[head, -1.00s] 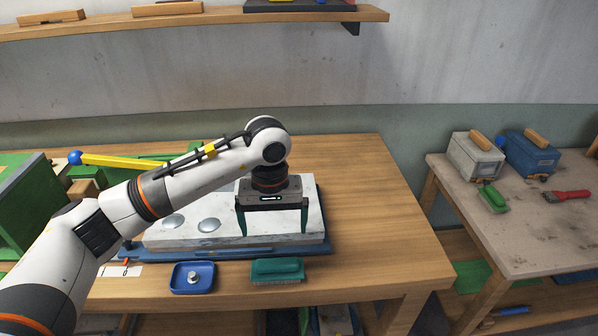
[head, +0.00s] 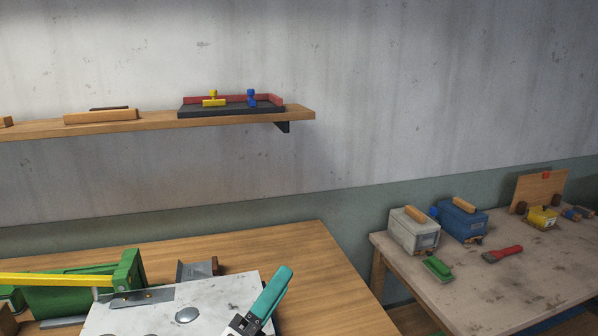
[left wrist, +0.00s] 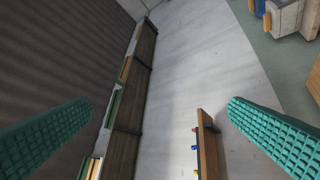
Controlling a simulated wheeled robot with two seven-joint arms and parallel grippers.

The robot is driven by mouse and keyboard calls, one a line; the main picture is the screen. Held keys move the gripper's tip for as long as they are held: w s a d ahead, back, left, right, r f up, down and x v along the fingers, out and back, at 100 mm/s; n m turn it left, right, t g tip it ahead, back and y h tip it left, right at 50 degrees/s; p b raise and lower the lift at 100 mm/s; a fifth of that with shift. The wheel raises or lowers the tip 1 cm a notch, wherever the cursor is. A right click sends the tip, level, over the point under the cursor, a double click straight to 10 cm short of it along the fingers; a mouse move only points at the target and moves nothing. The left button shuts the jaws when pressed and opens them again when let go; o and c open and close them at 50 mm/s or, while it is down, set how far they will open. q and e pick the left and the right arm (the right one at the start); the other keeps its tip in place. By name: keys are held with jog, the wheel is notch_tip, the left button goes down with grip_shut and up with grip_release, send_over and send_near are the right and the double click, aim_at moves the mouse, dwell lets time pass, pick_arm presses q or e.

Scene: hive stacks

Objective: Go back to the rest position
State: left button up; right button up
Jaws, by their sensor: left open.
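My left gripper (head: 266,300) shows at the bottom of the head view, with one teal finger pointing up and to the right. It overlaps the right edge of a pale slab (head: 140,316) in the picture, and I cannot tell its height above it. In the left wrist view its two ribbed teal fingers (left wrist: 160,105) are wide apart with nothing between them. Most of my left arm is out of the head view. My right gripper is not in view.
The wooden bench (head: 285,250) has a green box (head: 70,300) with a yellow bar (head: 50,279). A wall shelf (head: 150,124) holds a dark tray (head: 225,111). A side table (head: 470,280) at right carries a grey box (head: 412,232) and a blue box (head: 462,220).

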pick_arm(q)
jog(key=s+a+f+n+g+y, duration=0.2)
jog(key=a+f+n+y, duration=0.5)
jog(key=f+n, duration=0.35)
jog(key=s+a+f+n+g+y, duration=0.2)
jog(key=a+f+n+g+y, duration=0.1)
jog(key=a+f+n+y, duration=0.65)
jog(key=s+f+n+g+h, duration=0.1)
jog(key=s+f+n+g, duration=0.45)
jog(key=s, duration=0.45)
jog(key=s+f+n+g+h, duration=0.1)
jog(key=s+f+n+g, duration=0.35)
jog(key=s+f, duration=0.35)
notch_tip(320, 180, down, 25)
jog(key=s+m+g, duration=0.1)
jog(key=s+g, duration=0.1)
jog(key=s, duration=0.1)
jog(key=s+a+f, duration=0.3)
jog(key=s+f, duration=1.2)
jog(key=shift+s+a+g, duration=0.2)
jog(key=shift+s+g, duration=0.05)
jog(key=shift+g, duration=0.15)
